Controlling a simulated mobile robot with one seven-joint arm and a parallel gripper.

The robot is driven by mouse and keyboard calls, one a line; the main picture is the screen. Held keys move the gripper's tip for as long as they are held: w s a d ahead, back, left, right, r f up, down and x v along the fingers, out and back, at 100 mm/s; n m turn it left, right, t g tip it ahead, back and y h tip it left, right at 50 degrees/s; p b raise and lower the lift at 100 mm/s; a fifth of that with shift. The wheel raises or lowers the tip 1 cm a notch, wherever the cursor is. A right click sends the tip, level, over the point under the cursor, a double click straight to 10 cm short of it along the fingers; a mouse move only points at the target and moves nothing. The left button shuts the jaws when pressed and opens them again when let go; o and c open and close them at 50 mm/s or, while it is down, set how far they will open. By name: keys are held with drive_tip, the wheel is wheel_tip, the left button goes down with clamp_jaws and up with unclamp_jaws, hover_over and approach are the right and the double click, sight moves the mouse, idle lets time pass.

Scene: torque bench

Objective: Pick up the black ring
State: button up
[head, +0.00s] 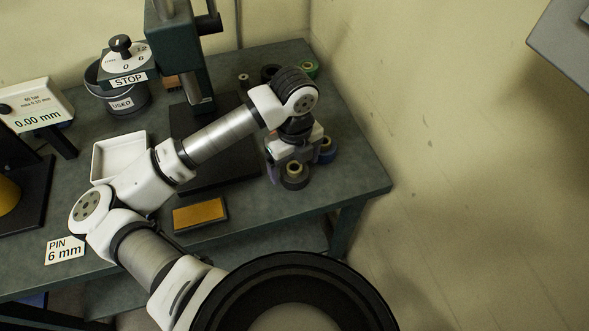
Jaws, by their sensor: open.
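A black ring (270,73) lies at the back of the bench, partly hidden behind my arm's wrist. A dark grey ring (295,181) with a tan core lies near the bench's right front, just below my gripper in the picture. I cannot tell for sure which of the two is the black ring of the task. My gripper (291,158) points down over the right part of the bench, among the rings there. Its jaws are open; its fingertips are mostly hidden, and I see nothing held.
A blue ring (327,152) is right of my gripper, and a green ring (310,69) is at the back. A press (180,50), a white tray (121,157), a yellow-topped block (199,214) and a USED bin (124,100) stand leftward. A wall (450,150) bounds the right.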

drive_tip(key=shift+f, duration=0.65)
drive_tip(key=c, duration=1.6)
